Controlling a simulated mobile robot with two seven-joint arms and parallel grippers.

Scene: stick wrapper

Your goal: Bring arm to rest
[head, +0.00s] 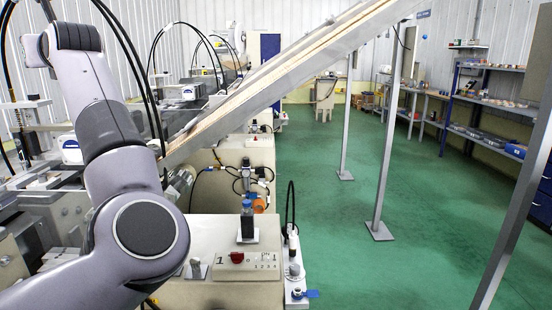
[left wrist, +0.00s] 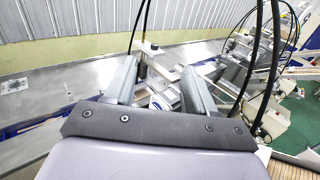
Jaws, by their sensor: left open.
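My left arm (head: 140,225) rises from the lower left of the head view and bends at a grey and black joint (head: 75,37) near the top left edge. Its gripper fingers are not clearly visible there. In the left wrist view my left gripper (left wrist: 158,76) has its two grey fingers apart, with nothing held between them. Metal machine parts (left wrist: 155,62) show beyond the gap, and I cannot tell how far away they are. My right arm and gripper are in neither view.
Beige machines (head: 228,235) with knobs and black cables stand close beside the arm. A sloping wooden chute (head: 275,80) on metal posts (head: 388,150) crosses overhead. Green floor (head: 330,220) lies open to the right. Shelves (head: 490,100) line the right wall.

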